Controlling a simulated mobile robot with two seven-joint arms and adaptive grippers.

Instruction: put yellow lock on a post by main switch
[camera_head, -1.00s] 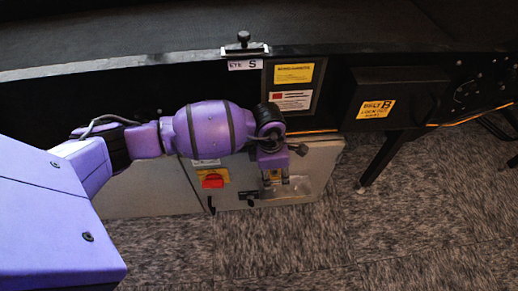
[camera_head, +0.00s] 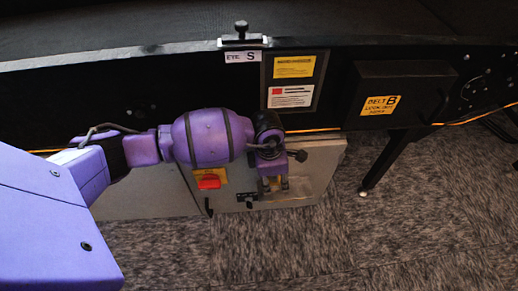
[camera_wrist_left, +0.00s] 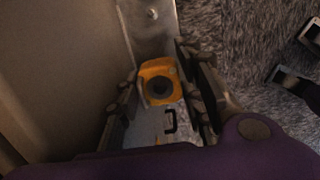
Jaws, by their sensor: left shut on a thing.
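My left gripper (camera_head: 273,187) is at the front of the grey cabinet, right of the main switch (camera_head: 209,181), a red handle on a yellow plate. In the left wrist view a yellow body with a dark round centre, which I take as the yellow lock (camera_wrist_left: 158,82), sits between the two fingers. The left gripper (camera_wrist_left: 160,95) is shut on it. A small black bracket shape (camera_wrist_left: 170,124) shows just below the yellow body; I cannot tell whether it belongs to the lock. A black fitting (camera_head: 247,197) is on the cabinet between switch and gripper. My right gripper is not in view.
A clear or pale tray-like part (camera_head: 310,183) is at the cabinet's right side, close to the gripper. The black sorter frame (camera_head: 330,100) runs above, with a Belt B box (camera_head: 400,85) at the right. Carpeted floor (camera_head: 290,250) is free in front.

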